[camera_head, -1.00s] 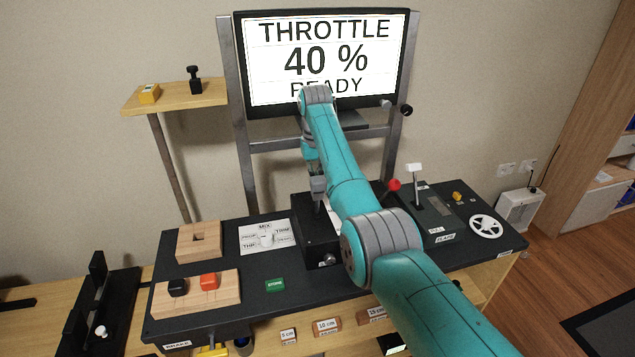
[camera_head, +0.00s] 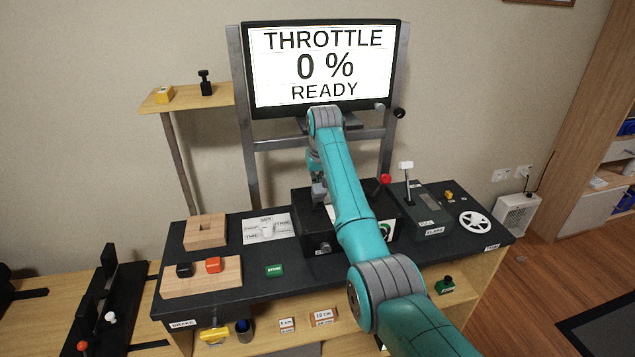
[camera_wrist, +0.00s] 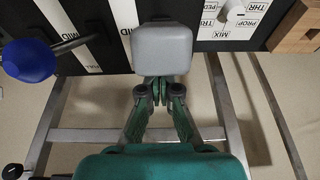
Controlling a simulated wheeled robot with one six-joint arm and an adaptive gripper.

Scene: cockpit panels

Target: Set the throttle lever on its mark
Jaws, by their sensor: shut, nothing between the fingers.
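The black lever box (camera_head: 312,232) stands mid-bench, partly hidden behind my arm. A red lever knob (camera_head: 385,179) shows at its right. My gripper (camera_head: 319,192) is low at the box's left part. In the wrist view, my gripper (camera_wrist: 160,92) is shut and empty, its tips close to a large pale grey knob (camera_wrist: 162,50), which looks like the throttle lever's; touching or apart, I cannot tell. A blue knob (camera_wrist: 28,60) is left of it, over white-striped slots (camera_wrist: 72,30). The screen (camera_head: 320,65) reads THROTTLE 0 % READY. The lever's mark is not clearly visible.
A flap lever with a white handle (camera_head: 406,166) stands right of the box, then a white wheel (camera_head: 475,222). The monitor frame rises behind.

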